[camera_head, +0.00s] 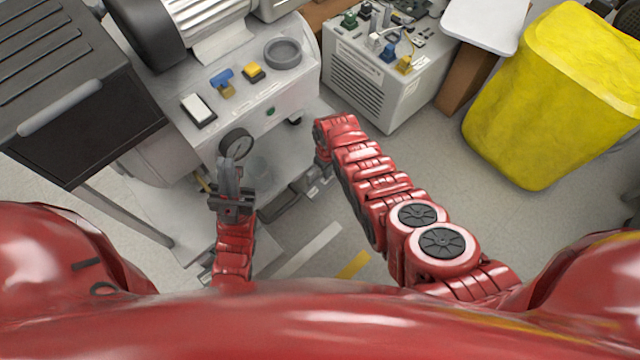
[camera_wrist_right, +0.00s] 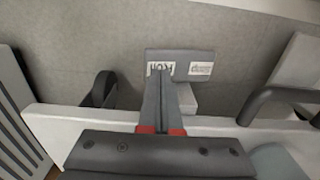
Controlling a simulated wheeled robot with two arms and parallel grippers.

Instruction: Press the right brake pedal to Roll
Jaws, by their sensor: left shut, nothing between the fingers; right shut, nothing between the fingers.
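The brake pedal (camera_wrist_right: 182,56) is a dark grey plate with two white labels, seen upside down in the right wrist view. The left label (camera_wrist_right: 160,68) reads Roll or Run-like and the right label (camera_wrist_right: 201,69) reads Stop. My right gripper (camera_wrist_right: 160,77) is shut and empty, its tips over the lower edge of the Roll label; contact cannot be told. In the head view my right gripper (camera_head: 316,182) is low by the compressor's front right corner, where the pedal cannot be made out. My left gripper (camera_head: 227,168) is shut and empty, in front of the gauge.
A grey box unit (camera_head: 365,92) and a yellow bin (camera_head: 545,100) stand to the right. A black cabinet (camera_head: 75,95) is at left.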

